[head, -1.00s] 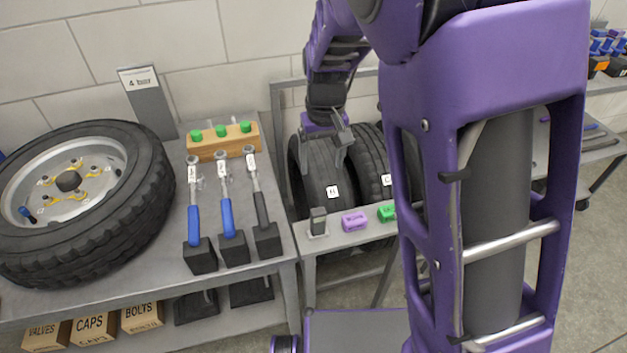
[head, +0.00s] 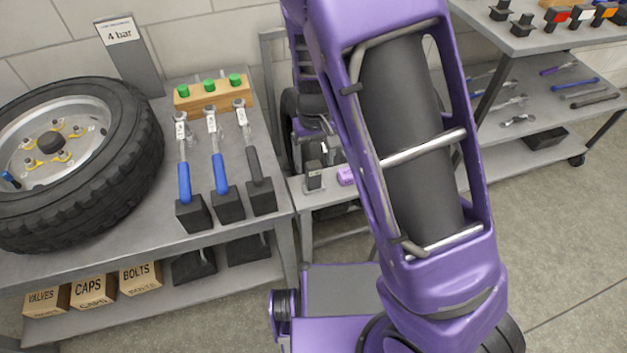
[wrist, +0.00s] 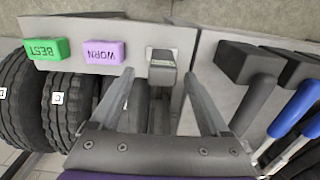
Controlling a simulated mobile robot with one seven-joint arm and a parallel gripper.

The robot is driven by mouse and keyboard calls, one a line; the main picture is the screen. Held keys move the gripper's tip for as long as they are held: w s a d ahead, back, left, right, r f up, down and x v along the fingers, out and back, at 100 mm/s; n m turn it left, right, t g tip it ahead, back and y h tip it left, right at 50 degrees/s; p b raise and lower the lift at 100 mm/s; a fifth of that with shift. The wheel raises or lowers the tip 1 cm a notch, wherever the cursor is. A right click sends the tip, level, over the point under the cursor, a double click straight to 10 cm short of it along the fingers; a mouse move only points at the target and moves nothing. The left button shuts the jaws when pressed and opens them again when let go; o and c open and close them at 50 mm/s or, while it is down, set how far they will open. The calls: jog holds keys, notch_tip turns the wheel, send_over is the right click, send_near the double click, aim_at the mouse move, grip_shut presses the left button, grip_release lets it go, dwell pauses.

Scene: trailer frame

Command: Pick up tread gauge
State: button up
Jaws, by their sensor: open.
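A small dark grey upright block, which I take to be the tread gauge (head: 313,175), stands on a pale base at the left end of the narrow grey shelf in front of the tires. In the wrist view the gauge (wrist: 162,68) shows just beyond and between my fingertips. My gripper (wrist: 158,76) is open, its two fingers spread and nothing held between them.
On the same shelf lie a purple WORN block (wrist: 104,53) and a green BEST block (wrist: 47,51). Tires (wrist: 67,105) stand behind. Left is a bench (head: 255,225) with torque wrenches in black stands (head: 228,205) and a large wheel (head: 140,120).

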aim_at(313, 173)
notch_tip(313, 173, down, 5)
jog(key=shift+s+a+r+b, duration=0.1)
jog(key=shift+a+b, duration=0.05)
jog(key=shift+b, duration=0.35)
grip_shut()
